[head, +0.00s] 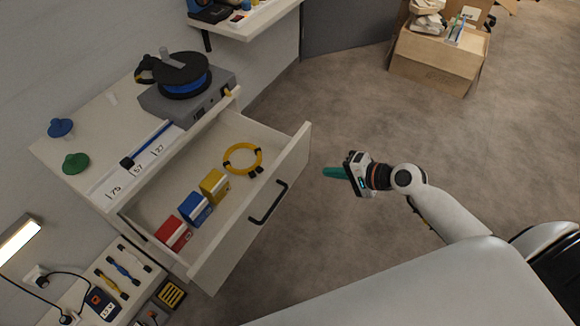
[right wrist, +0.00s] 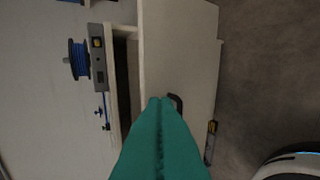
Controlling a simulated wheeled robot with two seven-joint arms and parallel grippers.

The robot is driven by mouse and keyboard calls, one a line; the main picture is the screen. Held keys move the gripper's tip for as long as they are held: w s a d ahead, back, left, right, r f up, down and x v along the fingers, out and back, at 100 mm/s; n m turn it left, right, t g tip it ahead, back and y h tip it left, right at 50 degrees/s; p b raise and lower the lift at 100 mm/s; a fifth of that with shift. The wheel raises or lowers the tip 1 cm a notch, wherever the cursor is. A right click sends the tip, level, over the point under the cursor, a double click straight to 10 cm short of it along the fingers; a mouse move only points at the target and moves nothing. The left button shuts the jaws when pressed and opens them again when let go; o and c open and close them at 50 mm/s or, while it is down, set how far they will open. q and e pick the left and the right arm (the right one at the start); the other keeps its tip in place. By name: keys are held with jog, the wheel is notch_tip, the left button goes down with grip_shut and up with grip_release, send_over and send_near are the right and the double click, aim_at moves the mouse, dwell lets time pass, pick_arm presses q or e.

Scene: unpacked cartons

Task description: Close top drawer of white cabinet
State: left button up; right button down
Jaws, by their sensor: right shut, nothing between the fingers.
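The white cabinet (head: 75,152) stands at the left in the head view. Its top drawer (head: 293,160) is pulled well out and holds a red, a blue and a yellow block and a yellow cable coil (head: 243,158). A black handle (head: 268,203) is on the drawer front, and it also shows in the right wrist view (right wrist: 176,103). My right gripper (head: 334,172), with green fingers, is shut and empty. In the head view it is to the right of the drawer front, apart from it, pointing towards it. My left gripper is not in view.
On the cabinet top are a grey device with a black and blue spool (head: 181,75), a blue knob (head: 60,127) and a green knob (head: 76,163). A cardboard box (head: 437,62) stands at the back right. A shelf (head: 262,17) is on the wall. The floor between is clear.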

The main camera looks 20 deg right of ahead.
send_near(283, 163)
notch_tip(283, 163, down, 3)
jog(key=w+a, duration=0.2)
jog(key=w, duration=0.1)
jog(key=shift+w+a+f, duration=0.15)
jog(key=shift+w+a, duration=0.15)
jog(key=shift+w, duration=0.05)
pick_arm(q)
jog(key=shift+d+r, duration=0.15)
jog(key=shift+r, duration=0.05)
pick_arm(e)
jog(key=shift+w+a, duration=0.3)
jog(key=shift+w, duration=0.05)
